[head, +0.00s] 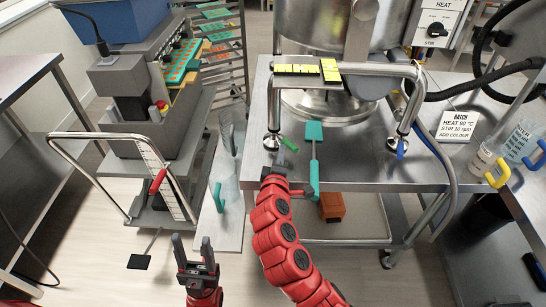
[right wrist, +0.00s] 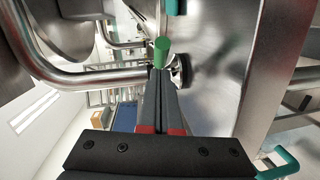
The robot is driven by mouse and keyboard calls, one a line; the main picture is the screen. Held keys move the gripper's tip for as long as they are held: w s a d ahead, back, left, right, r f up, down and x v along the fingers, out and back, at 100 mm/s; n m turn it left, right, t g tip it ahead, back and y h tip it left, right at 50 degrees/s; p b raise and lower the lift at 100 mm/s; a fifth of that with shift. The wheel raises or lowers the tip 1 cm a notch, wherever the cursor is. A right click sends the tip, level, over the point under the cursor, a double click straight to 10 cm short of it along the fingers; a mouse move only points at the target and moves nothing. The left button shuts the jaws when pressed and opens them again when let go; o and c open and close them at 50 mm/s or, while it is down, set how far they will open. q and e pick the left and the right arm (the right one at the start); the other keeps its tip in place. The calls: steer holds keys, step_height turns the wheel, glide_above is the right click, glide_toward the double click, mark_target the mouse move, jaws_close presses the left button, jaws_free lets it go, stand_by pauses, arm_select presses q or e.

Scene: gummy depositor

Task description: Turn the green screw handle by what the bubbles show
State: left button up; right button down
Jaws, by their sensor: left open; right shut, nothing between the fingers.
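The green screw handle (head: 290,145) sticks out by the left foot (head: 271,142) of the steel frame on the table. In the right wrist view the green handle (right wrist: 161,52) stands just beyond the fingertips. My right gripper (head: 279,162) is shut and empty, close to the handle; I cannot tell whether they touch. Its closed fingers also show in the right wrist view (right wrist: 160,80). Two yellow bubble levels, one long (head: 294,69) and one short (head: 329,70), sit on top of the frame; their bubbles are too small to read. My left gripper (head: 193,252) is open and empty, low over the floor.
A blue handle (head: 401,149) is at the frame's right foot. A teal spatula (head: 314,133) lies on the steel table (head: 365,172), its handle over the front edge. A sign (head: 457,126) and jugs (head: 487,157) stand right. A clear container (head: 227,160) stands left.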

mark_target(296, 149)
steer(key=shift+w+d+f, duration=0.15)
steer(key=shift+w+d, duration=0.1)
steer(key=shift+d, duration=0.05)
steer(key=n+y+p, duration=0.1)
steer(key=p, duration=0.1)
steer(key=d+y+p, duration=0.1)
steer(key=p, duration=0.1)
steer(key=w+d+n+y+p, duration=0.1)
steer(key=p, duration=0.2)
steer(key=shift+d+r+n+y, duration=0.2)
steer(key=shift+r+n+y, duration=0.1)
steer(key=shift+r+y, duration=0.1)
steer(key=shift+w+d+f, duration=0.15)
steer(key=shift+d, duration=0.15)
steer(key=shift+w+d+f, duration=0.2)
steer(key=shift+w+f, duration=0.05)
steer(key=shift+s, duration=0.1)
